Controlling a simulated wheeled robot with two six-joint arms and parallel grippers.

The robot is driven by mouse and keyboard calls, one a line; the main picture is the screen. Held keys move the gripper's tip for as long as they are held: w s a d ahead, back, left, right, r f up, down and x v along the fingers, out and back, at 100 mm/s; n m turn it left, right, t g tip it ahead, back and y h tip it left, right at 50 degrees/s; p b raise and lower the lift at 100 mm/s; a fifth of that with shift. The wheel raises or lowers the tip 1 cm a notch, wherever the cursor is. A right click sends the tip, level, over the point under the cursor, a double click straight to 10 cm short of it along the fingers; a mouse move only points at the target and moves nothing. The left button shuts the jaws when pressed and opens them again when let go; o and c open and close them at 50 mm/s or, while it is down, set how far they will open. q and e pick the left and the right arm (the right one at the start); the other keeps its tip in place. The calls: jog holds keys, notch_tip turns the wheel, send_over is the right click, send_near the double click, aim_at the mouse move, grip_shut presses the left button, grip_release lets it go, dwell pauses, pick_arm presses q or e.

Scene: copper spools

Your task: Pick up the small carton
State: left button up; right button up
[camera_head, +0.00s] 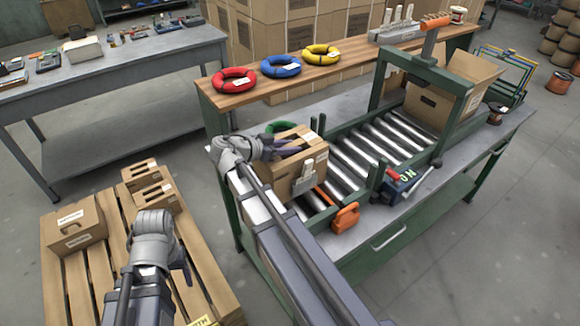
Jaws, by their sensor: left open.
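Several small brown cartons stand on the wooden pallet (88,290) at lower left: a labelled carton (78,224) at its left, a carton (140,170) at the back and another carton (158,192) just in front of it. My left gripper (184,264) is open and points down over the pallet's right part, apart from these cartons. One more carton (311,170) sits at the near-left end of the roller conveyor. My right gripper (291,146) is at that carton's top; its fingers overlap the carton, and I cannot tell whether they grip it.
A larger open carton (436,106) stands at the conveyor's far end beyond a green frame (375,80). Red, blue and yellow coils (281,66) lie on the wooden shelf. An orange-handled tool (345,217) lies at the bench's front. A grey table (130,62) stands at upper left.

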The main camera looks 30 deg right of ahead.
grip_shut()
dwell(1.0)
